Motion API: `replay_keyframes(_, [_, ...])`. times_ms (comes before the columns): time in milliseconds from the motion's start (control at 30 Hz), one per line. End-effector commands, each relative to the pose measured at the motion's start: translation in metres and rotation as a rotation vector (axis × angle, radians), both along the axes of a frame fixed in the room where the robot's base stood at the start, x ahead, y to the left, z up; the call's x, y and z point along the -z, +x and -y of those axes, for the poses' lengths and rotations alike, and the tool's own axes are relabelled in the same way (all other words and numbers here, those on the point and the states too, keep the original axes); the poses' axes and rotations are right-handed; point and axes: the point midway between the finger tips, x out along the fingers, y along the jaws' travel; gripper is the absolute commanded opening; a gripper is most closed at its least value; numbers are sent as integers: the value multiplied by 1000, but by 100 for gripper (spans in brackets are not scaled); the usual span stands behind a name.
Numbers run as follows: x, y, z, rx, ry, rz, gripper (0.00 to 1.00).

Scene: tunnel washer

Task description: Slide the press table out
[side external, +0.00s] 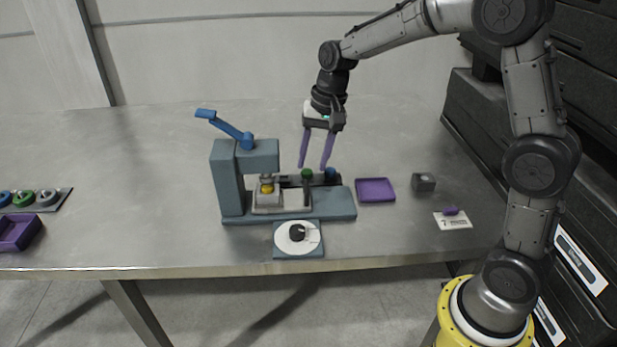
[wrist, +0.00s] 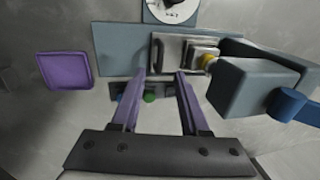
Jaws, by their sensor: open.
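The blue-grey press (side external: 232,180) stands mid-table, its blue lever (side external: 224,124) raised to the upper left. The light grey press table (side external: 265,207) sits on the press base, with its left part under the press head and a small yellow piece (side external: 267,188) on it. An upright grey bar (side external: 307,192) stands at its right end. The wrist view also shows the press table (wrist: 170,52), partly hidden by the press head. My gripper (side external: 312,166) is open and empty, pointing down above and behind the press base; its fingers (wrist: 160,74) straddle no object.
A dark rack with a green knob (wrist: 150,97) and a blue knob (side external: 330,174) lies behind the base. A purple tray (side external: 376,190), a grey block (side external: 424,182) and a card (side external: 453,219) are to the right. A white dial (side external: 297,238) is in front. A purple bin (side external: 18,232) is far left.

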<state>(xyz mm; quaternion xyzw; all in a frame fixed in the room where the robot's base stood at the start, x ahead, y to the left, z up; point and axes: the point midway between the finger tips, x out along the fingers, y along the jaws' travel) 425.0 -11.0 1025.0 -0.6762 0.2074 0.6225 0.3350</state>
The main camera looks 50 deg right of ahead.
Motion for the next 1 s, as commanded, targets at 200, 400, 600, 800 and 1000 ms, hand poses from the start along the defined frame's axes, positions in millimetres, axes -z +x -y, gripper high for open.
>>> replay_keyframes(200, [36, 4, -6, 0, 2, -4, 45])
replay_keyframes(400, [52, 7, -8, -1, 1, -2, 45])
replay_keyframes(600, [54, 7, -8, -1, 1, -1, 45])
replay_keyframes(800, [54, 7, -8, 0, 1, -1, 32])
replay_keyframes(1000, [54, 7, -8, 0, 1, -1, 0])
